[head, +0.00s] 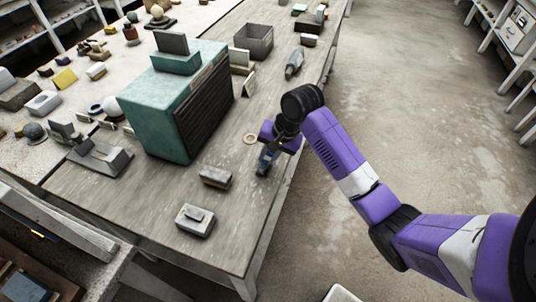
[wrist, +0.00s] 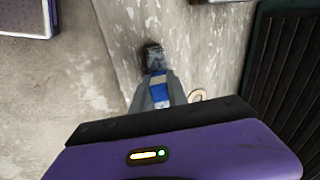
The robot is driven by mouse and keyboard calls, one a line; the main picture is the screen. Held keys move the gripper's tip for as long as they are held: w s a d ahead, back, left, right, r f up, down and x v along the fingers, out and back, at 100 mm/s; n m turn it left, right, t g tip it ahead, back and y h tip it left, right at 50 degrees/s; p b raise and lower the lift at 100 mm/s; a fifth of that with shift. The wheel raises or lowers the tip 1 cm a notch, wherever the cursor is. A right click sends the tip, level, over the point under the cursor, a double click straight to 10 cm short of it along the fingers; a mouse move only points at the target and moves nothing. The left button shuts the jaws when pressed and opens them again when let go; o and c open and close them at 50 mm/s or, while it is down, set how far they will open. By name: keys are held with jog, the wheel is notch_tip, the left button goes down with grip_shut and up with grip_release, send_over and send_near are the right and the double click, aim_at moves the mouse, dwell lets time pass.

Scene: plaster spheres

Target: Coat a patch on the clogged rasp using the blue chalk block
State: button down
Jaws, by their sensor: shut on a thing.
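My gripper (head: 264,164) is low over the right edge of the worktable, its fingers pointing down. It is shut on a small blue piece, which I take to be the blue chalk block; it shows between the grey fingers in the wrist view (wrist: 158,94). A pale band and a dark end show beyond it there. I cannot tell whether the fingertips or the piece touch the tabletop. I cannot single out the clogged rasp for certain. A grey, dark-ended tool (head: 294,64) lies farther back near the right edge, too small to identify.
A green cabinet with dark slats (head: 171,108) stands left of my gripper. A pale ring (head: 250,139) lies close by. A brush-like block (head: 215,178) and a grey block (head: 195,220) lie nearer the front. An open grey bin (head: 254,40) stands behind.

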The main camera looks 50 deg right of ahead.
jog(key=shift+w+d+r+p, duration=0.1)
jog(key=shift+w+d+p, duration=0.2)
jog(key=shift+d, duration=0.6)
jog(key=shift+w+d+p, duration=0.15)
jog(key=shift+w+d, duration=0.2)
jog(key=shift+d, duration=0.5)
jog(key=shift+s+a+p, duration=0.25)
jog(key=shift+a+p, duration=0.2)
jog(key=shift+a, duration=0.2)
jog(key=shift+s+a+p, duration=0.2)
jog(key=shift+a+p, duration=0.25)
jog(key=shift+a, duration=0.15)
jog(key=shift+s+a+p, duration=0.25)
jog(key=shift+a+p, duration=0.2)
jog(key=shift+a, duration=0.2)
jog(key=shift+w+d, duration=0.2)
jog(key=shift+d, duration=0.45)
jog(key=shift+w+d, duration=0.25)
jog(key=shift+d, duration=0.35)
jog(key=shift+w+d, duration=0.2)
jog(key=shift+d, duration=0.45)
jog(key=shift+p, duration=0.4)
jog(key=shift+s+a+r+p, duration=0.2)
jog(key=shift+a+r+p, duration=0.2)
jog(key=shift+p, duration=0.2)
jog(key=shift+s+a+r+p, duration=0.15)
jog(key=shift+a+r+p, duration=0.15)
jog(key=shift+a+p, duration=0.25)
jog(key=shift+f, duration=0.1)
